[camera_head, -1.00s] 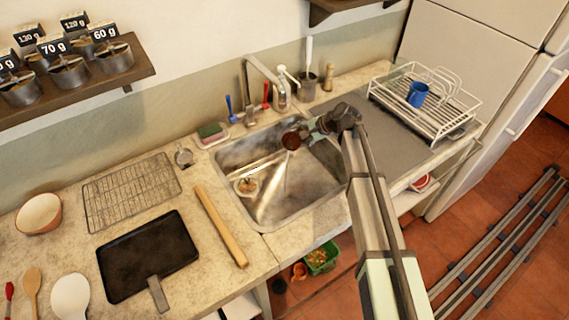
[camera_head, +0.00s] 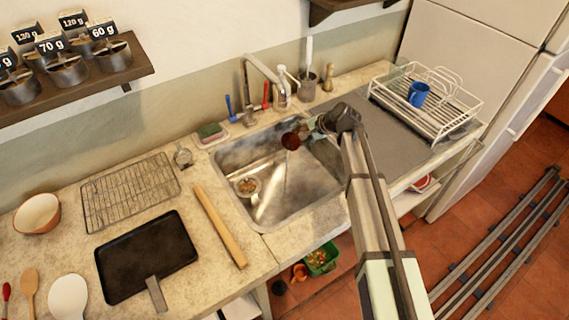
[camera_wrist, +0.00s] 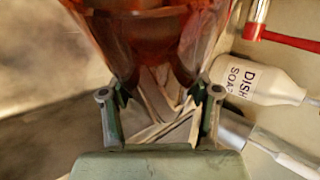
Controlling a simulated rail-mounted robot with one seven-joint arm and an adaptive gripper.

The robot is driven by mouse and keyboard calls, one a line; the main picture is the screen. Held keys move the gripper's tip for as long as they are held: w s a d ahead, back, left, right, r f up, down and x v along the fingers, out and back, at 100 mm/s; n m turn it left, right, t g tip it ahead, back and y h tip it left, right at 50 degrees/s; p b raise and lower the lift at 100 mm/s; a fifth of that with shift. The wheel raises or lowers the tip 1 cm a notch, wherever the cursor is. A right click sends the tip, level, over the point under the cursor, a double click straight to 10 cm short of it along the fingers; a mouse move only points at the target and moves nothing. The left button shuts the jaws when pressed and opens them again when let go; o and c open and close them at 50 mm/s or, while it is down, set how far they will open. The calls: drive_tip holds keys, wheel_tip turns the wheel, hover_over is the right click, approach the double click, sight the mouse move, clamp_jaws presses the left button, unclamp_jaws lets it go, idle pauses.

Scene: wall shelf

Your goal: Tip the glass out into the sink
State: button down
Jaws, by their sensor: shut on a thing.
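My gripper (camera_head: 312,130) is shut on a glass (camera_head: 291,140), holding it above the back right part of the metal sink (camera_head: 262,213). In the head view the glass is small and leans over to the left, with a dark reddish-brown end toward the basin. In the wrist view my gripper (camera_wrist: 162,98) has its two fingers on either side of the clear glass (camera_wrist: 150,35), which looks reddish. I cannot tell how much is inside it. A pale streak shows in the basin below; I cannot tell whether it is liquid or a reflection.
A round strainer (camera_head: 247,187) sits in the sink's left part. The faucet (camera_head: 262,72) arches behind the sink, near a dish soap bottle (camera_wrist: 258,80). A dish rack (camera_head: 440,112) with a blue mug (camera_head: 418,93) stands right.

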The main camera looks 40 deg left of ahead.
sight(300, 129)
drive_tip(key=shift+r+t+b, duration=0.3)
drive_tip(key=shift+r+b, duration=0.05)
drive_tip(key=shift+r, duration=0.05)
idle(0.6)
drive_tip(key=shift+s+d+r+n+t+y+b, duration=0.2)
drive_tip(key=shift+s+r+n+t+b, duration=0.1)
drive_tip(key=shift+s+r+b, duration=0.1)
drive_tip(key=shift+s+d+r+n+t+y+b, duration=0.1)
drive_tip(key=shift+s+r+n+t+y+b, duration=0.1)
drive_tip(key=shift+s+r+n+t+b, duration=0.15)
idle(1.4)
drive_tip(key=shift+s+r+n+t+y+b, duration=0.2)
drive_tip(key=shift+r+t+b, duration=0.25)
drive_tip(key=shift+b, duration=0.25)
drive_tip(key=shift+s+r+n+t+y+b, duration=0.15)
drive_tip(key=shift+r+t+b, duration=0.25)
drive_tip(key=shift+b, duration=0.3)
idle(1.0)
